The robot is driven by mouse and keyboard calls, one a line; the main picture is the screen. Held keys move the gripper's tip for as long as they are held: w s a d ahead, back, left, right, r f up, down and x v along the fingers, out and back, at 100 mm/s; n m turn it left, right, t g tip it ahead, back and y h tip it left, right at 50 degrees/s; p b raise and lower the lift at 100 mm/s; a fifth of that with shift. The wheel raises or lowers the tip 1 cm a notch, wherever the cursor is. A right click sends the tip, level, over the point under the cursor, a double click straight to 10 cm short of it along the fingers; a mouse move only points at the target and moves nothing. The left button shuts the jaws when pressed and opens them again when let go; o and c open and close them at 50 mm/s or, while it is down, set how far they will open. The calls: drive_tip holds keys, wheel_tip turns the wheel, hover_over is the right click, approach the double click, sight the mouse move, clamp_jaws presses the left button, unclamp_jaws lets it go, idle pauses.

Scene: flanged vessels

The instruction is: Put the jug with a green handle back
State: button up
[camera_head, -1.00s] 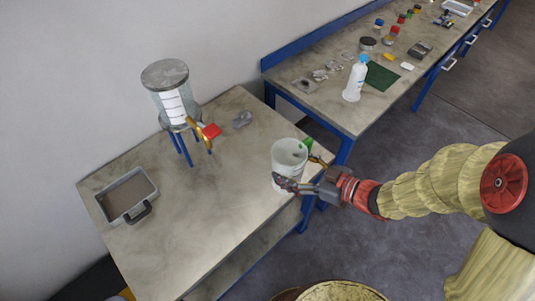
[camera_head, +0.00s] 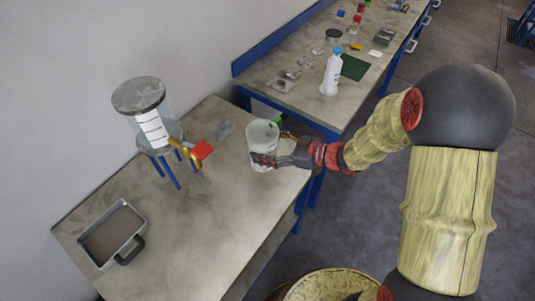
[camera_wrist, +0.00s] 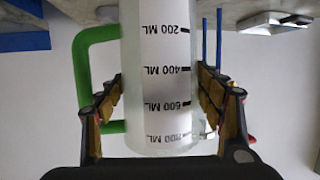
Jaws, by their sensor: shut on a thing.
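The jug (camera_head: 263,140) is a clear measuring jug with a white scale and a green handle. In the head view my gripper (camera_head: 272,160) is shut on its body from the right, over the right end of the near table. In the wrist view the jug (camera_wrist: 160,75) stands between the two fingers (camera_wrist: 160,105), with its scale numbers upside down and its green handle (camera_wrist: 84,75) on the left. I cannot tell whether its base touches the tabletop.
A lidded glass vessel (camera_head: 140,98) on blue legs, with a red-handled tap (camera_head: 201,150), stands at the table's back. A grey tray (camera_head: 112,235) is at the left. The table (camera_head: 190,215) has clear room in the middle. A second bench holds a white bottle (camera_head: 332,75).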

drive_tip(key=w+f, duration=0.1)
drive_tip(key=w+f+b, duration=0.1)
drive_tip(key=f, duration=0.1)
drive_tip(key=w+d+f, duration=0.1)
drive_tip(key=w+f, duration=0.1)
drive_tip(key=shift+f, duration=0.2)
drive_tip(key=shift+f+b, duration=0.8)
drive_tip(key=shift+f, duration=0.75)
drive_tip(key=shift+f, duration=0.1)
drive_tip(key=o, duration=2)
drive_tip(key=shift+c, duration=0.2)
drive_tip(key=shift+o, duration=0.4)
